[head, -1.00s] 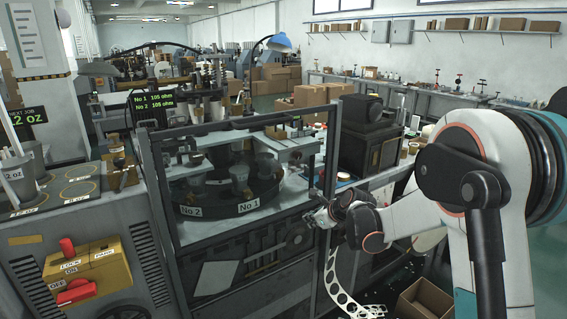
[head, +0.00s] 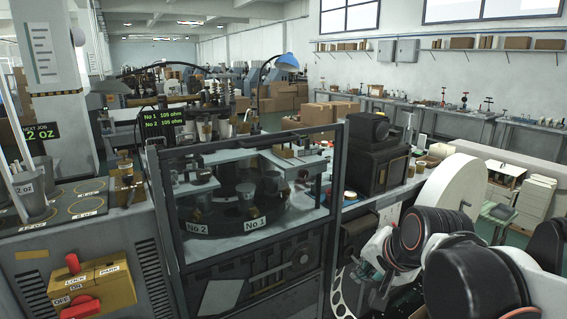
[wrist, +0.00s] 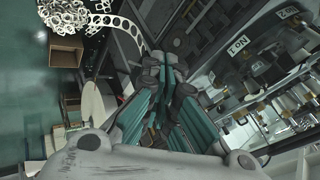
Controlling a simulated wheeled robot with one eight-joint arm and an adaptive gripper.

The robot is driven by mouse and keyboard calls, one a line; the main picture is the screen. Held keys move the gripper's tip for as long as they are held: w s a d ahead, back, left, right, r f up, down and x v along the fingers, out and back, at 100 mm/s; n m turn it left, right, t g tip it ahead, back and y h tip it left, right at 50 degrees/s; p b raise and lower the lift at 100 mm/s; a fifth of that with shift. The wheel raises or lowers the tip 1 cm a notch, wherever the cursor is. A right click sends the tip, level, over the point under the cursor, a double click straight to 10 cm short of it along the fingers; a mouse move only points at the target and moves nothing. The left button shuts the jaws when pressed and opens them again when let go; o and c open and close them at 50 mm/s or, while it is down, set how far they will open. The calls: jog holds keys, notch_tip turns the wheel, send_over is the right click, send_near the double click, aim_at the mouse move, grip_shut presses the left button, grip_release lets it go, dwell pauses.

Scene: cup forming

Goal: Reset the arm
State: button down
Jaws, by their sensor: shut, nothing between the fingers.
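My arm comes in from the lower right of the head view, folded, with its dark joints and white links close to the camera. My gripper shows in the wrist view (wrist: 165,68), its fingers together with nothing between them. It is outside the cup-forming machine (head: 250,180), near that machine's right front post. In the head view the arm links partly hide the gripper, and its fingertips are hard to make out. The machine's turntable (head: 225,215) carries labels No 1 and No 2 and shows behind the framed front.
A yellow switch box (head: 95,285) with red handles is at lower left. A perforated scrap strip (wrist: 125,30) hangs by the machine, with a scrap pile (wrist: 65,15) and a cardboard box (wrist: 65,62) on the floor. A dark motor unit (head: 375,165) stands behind the arm.

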jog(key=s+d+f+n+h, duration=0.1)
jog(key=s+d+f+n, duration=0.2)
jog(key=s+n, duration=0.5)
jog(key=shift+s+f+h, duration=0.15)
jog(key=shift+s+h, duration=0.15)
jog(key=shift+s, duration=2.65)
